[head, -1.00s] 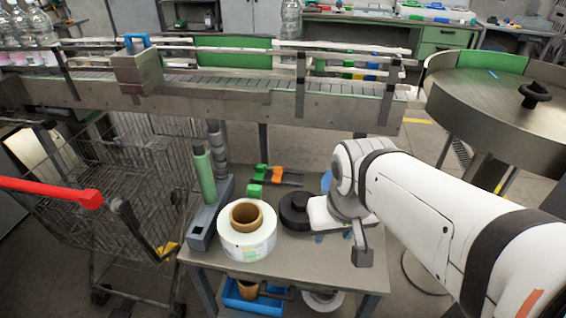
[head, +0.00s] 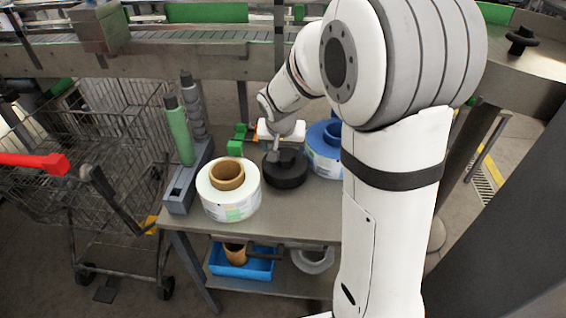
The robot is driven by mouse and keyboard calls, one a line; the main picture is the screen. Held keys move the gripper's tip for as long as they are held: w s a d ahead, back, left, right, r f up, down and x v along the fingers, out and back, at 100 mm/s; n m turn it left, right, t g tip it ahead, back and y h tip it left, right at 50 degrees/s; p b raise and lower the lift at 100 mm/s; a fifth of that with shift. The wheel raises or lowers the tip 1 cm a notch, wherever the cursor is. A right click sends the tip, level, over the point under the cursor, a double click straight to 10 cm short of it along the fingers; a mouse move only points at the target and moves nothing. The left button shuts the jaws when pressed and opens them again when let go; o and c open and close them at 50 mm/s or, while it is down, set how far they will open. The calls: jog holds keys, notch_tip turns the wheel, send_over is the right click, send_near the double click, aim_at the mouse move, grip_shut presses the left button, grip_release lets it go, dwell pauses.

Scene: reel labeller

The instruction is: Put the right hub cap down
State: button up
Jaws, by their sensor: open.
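A round black hub cap (head: 286,178) lies flat on the grey work table, between a white label reel and a blue-cored reel. My gripper (head: 278,155) is over the far side of this cap, pointing down. Its jaws are open, with a grey finger close to the raised middle of the cap. I cannot tell whether they touch. The gripper's far side and part of the cap's top are hidden.
The white reel (head: 213,201) with a brown core stands left of the cap. The blue-cored reel (head: 322,160) is close on its right, partly behind my arm. A grey stand (head: 181,190) holds a green roll. The table's front strip (head: 290,228) is bare.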

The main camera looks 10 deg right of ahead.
aim_at(285, 156)
jog(key=x, duration=0.7)
jog(key=shift+w+d+r, duration=0.15)
jog(key=shift+w+d, duration=0.05)
jog(key=shift+c, duration=0.2)
jog(key=shift+r, duration=0.1)
jog(key=c, duration=1.3)
